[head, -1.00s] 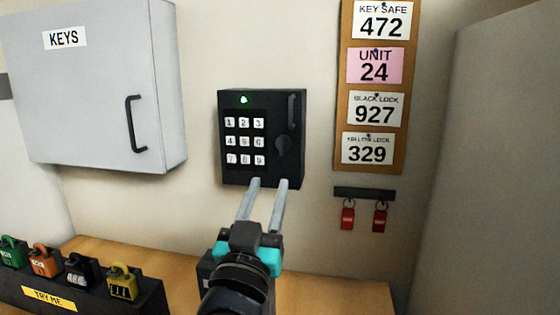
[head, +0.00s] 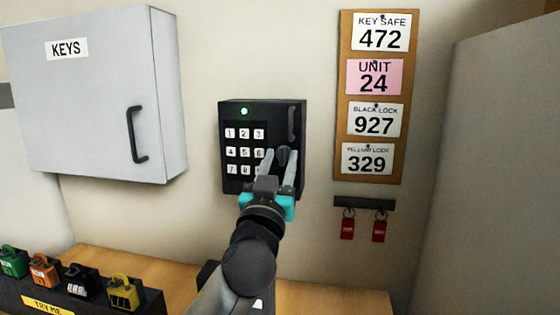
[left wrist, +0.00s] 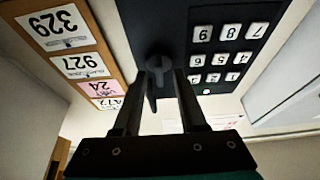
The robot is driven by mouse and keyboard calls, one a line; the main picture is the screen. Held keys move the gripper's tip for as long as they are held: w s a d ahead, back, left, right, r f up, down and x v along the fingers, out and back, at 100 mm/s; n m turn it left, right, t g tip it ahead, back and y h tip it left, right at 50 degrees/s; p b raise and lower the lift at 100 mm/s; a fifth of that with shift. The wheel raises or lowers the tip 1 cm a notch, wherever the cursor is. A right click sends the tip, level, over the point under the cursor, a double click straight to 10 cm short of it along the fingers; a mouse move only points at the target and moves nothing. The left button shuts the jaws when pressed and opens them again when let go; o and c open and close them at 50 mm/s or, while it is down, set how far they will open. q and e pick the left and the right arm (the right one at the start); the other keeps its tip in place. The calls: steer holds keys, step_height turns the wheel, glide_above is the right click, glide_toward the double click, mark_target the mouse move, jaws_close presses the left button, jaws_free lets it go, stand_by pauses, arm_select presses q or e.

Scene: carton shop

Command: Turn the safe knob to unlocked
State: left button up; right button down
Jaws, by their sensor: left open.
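The black key safe (head: 240,108) hangs on the wall with a numbered keypad (head: 244,143), a lit green light (head: 244,111) and a vertical handle (head: 291,123). Its dark round knob (head: 283,155) is at the right of the keypad. My left gripper (head: 280,158) is open, with one fingertip on each side of the knob. In the left wrist view the knob (left wrist: 158,66) shows just past the two fingertips (left wrist: 158,75). I cannot tell whether the fingers touch it. My right gripper is not in view.
A grey KEYS cabinet (head: 90,110) is at the left. A code board (head: 344,100) and two red tags on a hook rail (head: 364,203) are at the right. Several padlocks stand on a TRY ME rack (head: 140,300) on the wooden bench (head: 330,298).

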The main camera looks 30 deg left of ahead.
arm_select(q)
steer(key=shift+c, duration=0.3)
jaws_close()
stand_by(0.5)
steer(key=m+h+p, duration=0.1)
steer(key=m, duration=0.1)
steer(key=shift+m+p, duration=0.3)
steer(key=shift+p, duration=0.1)
steer(key=m+g+h+p, duration=0.1)
steer(key=m+h+p, duration=0.1)
steer(key=m+p, duration=0.4)
steer(key=m+g+h+p, duration=0.1)
steer(key=m+h+p, duration=0.1)
steer(key=m+p, duration=0.4)
steer(key=m+g+h+p, duration=0.1)
steer(key=m+h+p, duration=0.2)
steer(key=m+p, duration=0.3)
steer(key=shift+a+r+p, duration=0.15)
steer(key=shift+r+p, duration=0.2)
steer(key=shift+p, duration=0.1)
steer(key=shift+f+m+g+p, duration=0.2)
steer(key=shift+m+g+p, duration=0.3)
steer(key=shift+m+p, duration=0.5)
